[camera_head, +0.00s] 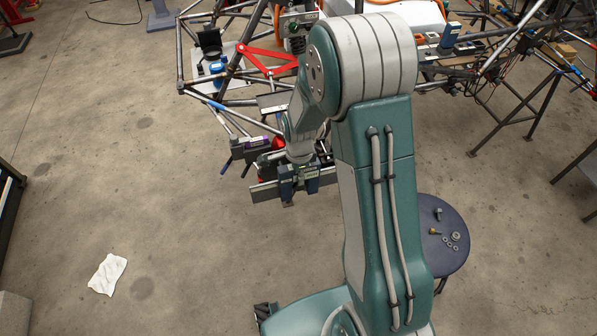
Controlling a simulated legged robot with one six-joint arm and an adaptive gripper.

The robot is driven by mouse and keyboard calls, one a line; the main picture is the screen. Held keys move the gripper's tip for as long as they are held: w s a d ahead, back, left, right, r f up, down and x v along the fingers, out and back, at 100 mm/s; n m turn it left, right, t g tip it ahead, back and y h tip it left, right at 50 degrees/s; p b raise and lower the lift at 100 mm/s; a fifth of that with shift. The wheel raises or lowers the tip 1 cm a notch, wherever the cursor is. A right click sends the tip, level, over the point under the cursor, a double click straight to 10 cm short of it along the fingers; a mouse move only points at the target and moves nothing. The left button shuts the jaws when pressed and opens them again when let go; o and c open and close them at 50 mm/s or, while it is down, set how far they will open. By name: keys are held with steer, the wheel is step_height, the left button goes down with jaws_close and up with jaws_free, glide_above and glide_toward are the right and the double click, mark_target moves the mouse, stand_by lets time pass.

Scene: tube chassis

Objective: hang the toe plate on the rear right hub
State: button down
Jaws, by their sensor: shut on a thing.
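A long flat grey plate, which looks like the toe plate (263,191), stands on edge below the chassis corner. My gripper (300,180) is shut on this plate near its middle. The plate reaches out to the left and right of the jaws. The hub area (252,147) is just behind the plate, at the end of the suspension tubes, with a red part beside it. My wrist and arm hide much of the hub. I cannot tell whether the plate touches the hub.
The tube chassis (224,103) with a red link (268,60) fills the back. A round dark stool (436,262) with small hardware stands right of my arm. A white cloth (107,274) lies on the floor at left. The front left floor is mostly clear.

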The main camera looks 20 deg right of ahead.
stand_by(0.3)
steer(key=shift+c, duration=1.6)
jaws_free()
step_height(320, 180, up, 12)
steer(key=shift+f, duration=0.1)
steer(key=shift+s, duration=0.1)
steer(key=s+r+n+t, duration=0.5)
steer(key=s+r+n, duration=1.2)
steer(key=s, duration=0.3)
steer(key=shift+s+r+n, duration=0.15)
steer(key=shift+s+n, duration=0.2)
steer(key=shift+n, duration=0.15)
